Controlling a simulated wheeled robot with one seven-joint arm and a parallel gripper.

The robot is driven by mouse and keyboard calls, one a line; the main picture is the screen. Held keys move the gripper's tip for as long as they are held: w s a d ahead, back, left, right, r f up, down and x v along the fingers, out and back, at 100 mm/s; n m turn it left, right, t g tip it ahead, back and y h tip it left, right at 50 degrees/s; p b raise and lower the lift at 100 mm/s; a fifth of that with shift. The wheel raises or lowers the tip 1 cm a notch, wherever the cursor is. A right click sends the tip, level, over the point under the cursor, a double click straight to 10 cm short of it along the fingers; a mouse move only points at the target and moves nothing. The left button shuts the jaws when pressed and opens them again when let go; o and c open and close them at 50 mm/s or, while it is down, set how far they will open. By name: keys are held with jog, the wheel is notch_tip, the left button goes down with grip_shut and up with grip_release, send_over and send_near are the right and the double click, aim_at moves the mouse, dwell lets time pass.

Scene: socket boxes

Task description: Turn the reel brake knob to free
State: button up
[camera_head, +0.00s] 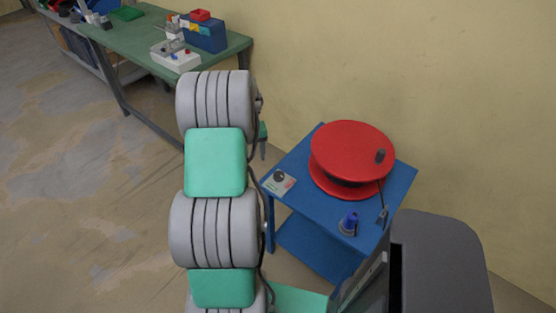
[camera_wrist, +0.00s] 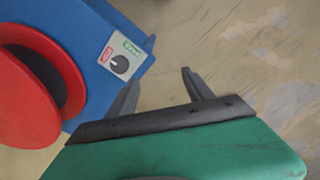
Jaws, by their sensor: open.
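The black reel brake knob (camera_head: 279,176) sits on a small pale plate at the left corner of the blue stand. In the wrist view the knob (camera_wrist: 120,65) has a white pointer mark that appears to point toward the red label (camera_wrist: 107,54). A green label (camera_wrist: 131,47) is on the plate's other side; the lettering is too small to read surely. My gripper (camera_wrist: 159,80) is open and empty, its fingers apart over the floor beside the stand, to the right of the knob and not touching it.
The red reel (camera_head: 352,145) with a dark crank handle stands on the blue stand (camera_head: 300,210). A blue cylindrical part (camera_head: 349,223) stands near the front edge. A green bench (camera_head: 140,45) with boxes and devices is at the back left. Bare floor lies at left.

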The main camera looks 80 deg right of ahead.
jog(key=m, duration=0.2)
send_over(279, 174)
jog(key=shift+w+a+f+p, duration=0.1)
jog(key=shift+f+p, duration=0.1)
jog(key=shift+f, duration=0.4)
jog(key=shift+w+a+f+p, duration=0.1)
jog(key=shift+f+p, duration=0.05)
jog(key=shift+f, duration=0.45)
jog(key=f, duration=0.4)
jog(key=f+p, duration=0.1)
jog(key=f, duration=0.3)
jog(key=shift+s+d, duration=0.15)
jog(key=shift+s, duration=0.05)
jog(key=shift+c, duration=0.6)
grip_shut()
